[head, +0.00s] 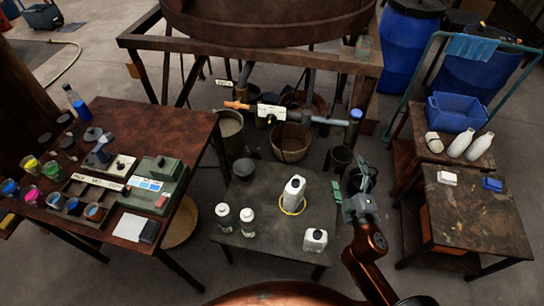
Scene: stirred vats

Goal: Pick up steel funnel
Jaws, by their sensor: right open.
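I cannot clearly make out a steel funnel in the head view. My right gripper (352,182) is open and appears empty. My left gripper is not in view.
A brown bench (150,120) at left holds paint cups and a green-grey device (155,185). A vat frame (150,43) with pipes and buckets stands behind. At right, a blue crate (455,112) and white bottles stand on a side table.

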